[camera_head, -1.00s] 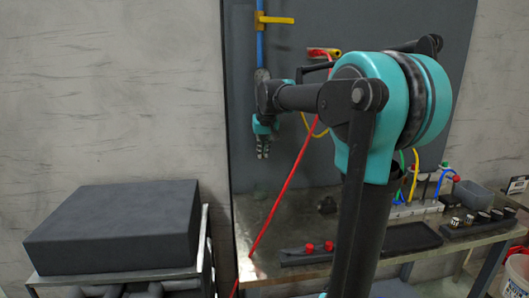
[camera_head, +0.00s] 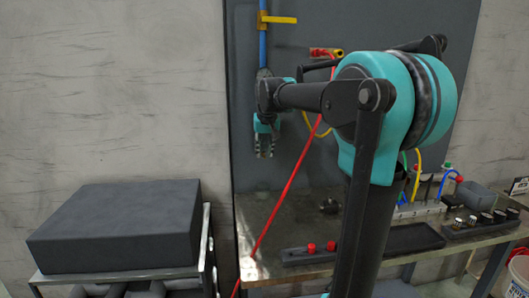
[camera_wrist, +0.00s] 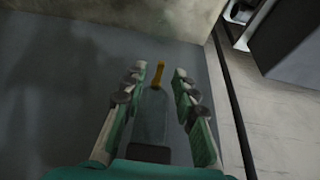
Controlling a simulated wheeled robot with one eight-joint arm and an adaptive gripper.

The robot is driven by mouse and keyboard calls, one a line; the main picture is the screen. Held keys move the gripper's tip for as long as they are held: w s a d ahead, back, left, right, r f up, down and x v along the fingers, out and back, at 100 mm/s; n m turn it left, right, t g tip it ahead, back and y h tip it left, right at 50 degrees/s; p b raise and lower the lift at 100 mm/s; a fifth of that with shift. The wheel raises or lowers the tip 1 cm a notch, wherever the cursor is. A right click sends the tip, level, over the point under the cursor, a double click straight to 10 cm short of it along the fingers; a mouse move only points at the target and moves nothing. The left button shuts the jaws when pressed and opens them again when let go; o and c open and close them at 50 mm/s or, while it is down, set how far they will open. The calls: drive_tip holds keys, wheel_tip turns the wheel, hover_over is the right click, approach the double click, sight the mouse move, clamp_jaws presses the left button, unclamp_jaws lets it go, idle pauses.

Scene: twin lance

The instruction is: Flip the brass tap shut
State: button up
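An orange-yellow tap (camera_head: 278,19) sits on the blue pipe at the top of the dark panel, its lever pointing right. A second fitting (camera_head: 338,54), with a red handle and brass-coloured body, is partly hidden behind my arm. I cannot tell for sure which is the brass tap. My gripper (camera_head: 264,152) hangs in front of the panel, below the orange-yellow tap, fingers down in the head view. In the wrist view my gripper (camera_wrist: 159,71) is open, its fingers well apart. An orange-yellow piece (camera_wrist: 158,74) shows between the fingertips; I cannot tell whether it touches them.
A red hose (camera_head: 290,185) runs down past the bench (camera_head: 290,215). The bench holds a black block with red knobs (camera_head: 310,250), a dark tray (camera_head: 412,238) and small fittings at right. A dark block (camera_head: 115,225) rests on a cart at left.

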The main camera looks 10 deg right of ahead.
drive_tip(key=v, duration=1.1)
drive_tip(key=shift+s+r, duration=0.2)
drive_tip(key=shift+r, duration=0.05)
